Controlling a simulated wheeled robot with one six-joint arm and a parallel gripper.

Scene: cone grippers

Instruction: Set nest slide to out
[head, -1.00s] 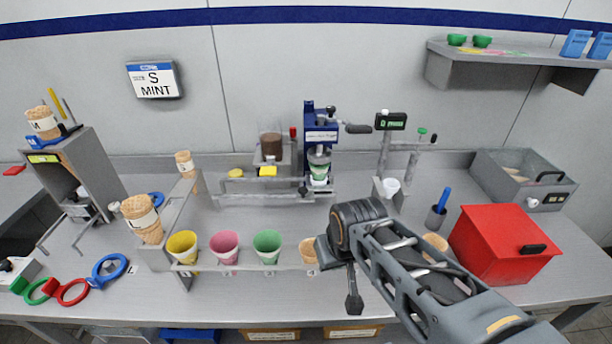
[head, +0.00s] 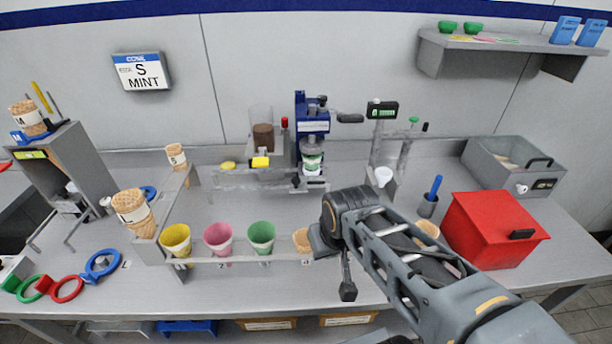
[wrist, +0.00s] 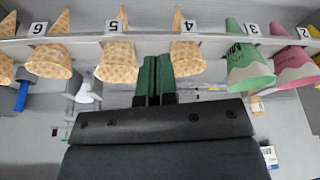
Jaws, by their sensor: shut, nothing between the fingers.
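A blue press-like machine (head: 312,125) stands against the back wall, with a green-and-white cup (head: 312,164) held under its head. A grey rail (head: 262,182) runs low in front of it. I cannot tell for sure which part is the nest slide, or its position.
A rack (head: 220,260) at the front holds yellow, pink and green cups and wafer cones, numbered. A red box (head: 492,230) and a grey bin (head: 515,167) stand to the right. Coloured rings (head: 68,289) lie front left. A sign (head: 142,71) reads S MINT.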

